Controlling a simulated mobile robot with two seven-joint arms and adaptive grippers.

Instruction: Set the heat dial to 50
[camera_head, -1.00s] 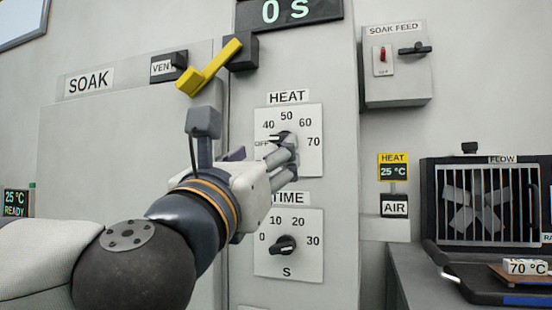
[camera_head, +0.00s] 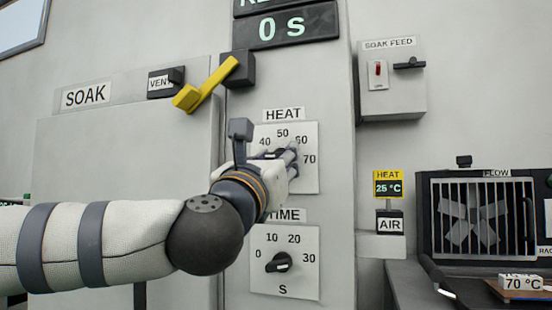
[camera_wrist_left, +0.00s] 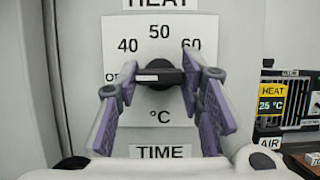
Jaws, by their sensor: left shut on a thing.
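The HEAT dial plate (camera_head: 307,184) is on the grey cabinet front, with marks OFF, 40, 50, 60 and 70. In the left wrist view its black knob (camera_wrist_left: 159,75) lies level, with a light mark at its left end on the OFF side. My left gripper (camera_wrist_left: 160,88) has its purple-padded fingers on both sides of the knob, shut on its two ends. In the head view my left gripper (camera_head: 284,160) covers most of the knob and the OFF mark. My right gripper is in neither view.
The TIME dial (camera_head: 279,262) is just below. A yellow lever (camera_head: 205,85) sticks out above and left of the HEAT dial. A HEAT readout (camera_head: 388,188) shows 25 °C. The SOAK FEED box (camera_head: 391,78) and the FLOW fan unit (camera_head: 478,215) stand at the right.

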